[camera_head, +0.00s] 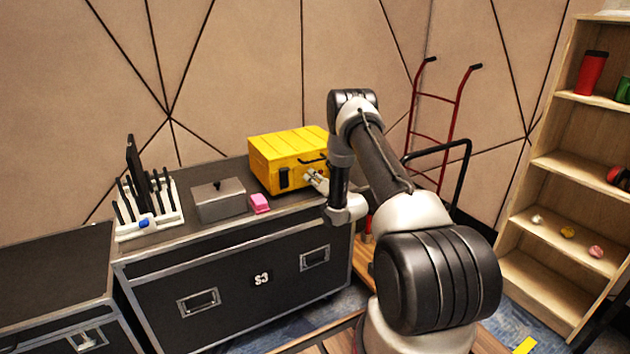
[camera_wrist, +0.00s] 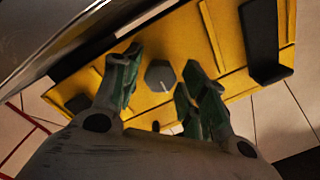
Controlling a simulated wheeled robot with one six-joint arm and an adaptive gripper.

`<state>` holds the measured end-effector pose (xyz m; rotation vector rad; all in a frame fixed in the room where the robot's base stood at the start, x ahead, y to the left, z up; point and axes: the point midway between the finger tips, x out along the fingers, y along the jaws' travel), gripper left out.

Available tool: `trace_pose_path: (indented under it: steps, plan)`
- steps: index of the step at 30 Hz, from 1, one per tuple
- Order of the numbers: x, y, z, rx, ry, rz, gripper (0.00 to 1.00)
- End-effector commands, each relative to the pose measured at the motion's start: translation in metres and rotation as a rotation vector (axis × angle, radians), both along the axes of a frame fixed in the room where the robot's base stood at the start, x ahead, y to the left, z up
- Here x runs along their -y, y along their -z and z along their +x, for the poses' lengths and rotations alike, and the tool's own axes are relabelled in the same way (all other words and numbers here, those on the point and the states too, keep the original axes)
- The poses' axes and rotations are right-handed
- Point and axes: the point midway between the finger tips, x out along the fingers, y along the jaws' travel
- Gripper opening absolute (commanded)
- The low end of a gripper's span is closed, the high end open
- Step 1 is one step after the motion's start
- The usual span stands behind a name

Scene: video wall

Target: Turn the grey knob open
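The grey knob (camera_wrist: 160,76) is many-sided, with a pale line on its face, and sits on the front of a yellow case (camera_wrist: 201,67). In the head view the yellow case (camera_head: 290,150) stands on a black flight case, and the knob is hidden behind my gripper (camera_head: 316,178). In the wrist view my gripper (camera_wrist: 162,92) is open, its green-padded fingers one on each side of the knob with gaps showing. I cannot tell how far the fingertips are from the knob's face.
The black flight case (camera_head: 240,290) carries a grey box (camera_head: 219,200), a pink block (camera_head: 259,203) and a white rack (camera_head: 150,218) with black devices left of the yellow case. A red hand truck (camera_head: 436,125) stands behind right. A wooden shelf (camera_head: 560,200) is at far right.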

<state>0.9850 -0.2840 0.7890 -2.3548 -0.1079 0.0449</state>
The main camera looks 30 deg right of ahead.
Motion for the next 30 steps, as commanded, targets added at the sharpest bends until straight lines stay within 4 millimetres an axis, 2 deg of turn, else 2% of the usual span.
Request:
trace_pose_path:
  steps: [1, 5, 17, 30]
  plan:
    - [0.0, 0.0, -0.0001, 0.0, 0.0, 0.0, 0.28]
    - [0.0001, 0.0001, -0.0002, 0.0, 0.0, 0.0, 0.05]
    - [0.0002, 0.0002, -0.0004, 0.002, 0.001, -0.057, 0.05]
    - [0.0003, 0.0001, -0.0006, 0.013, 0.0, -0.402, 0.05]
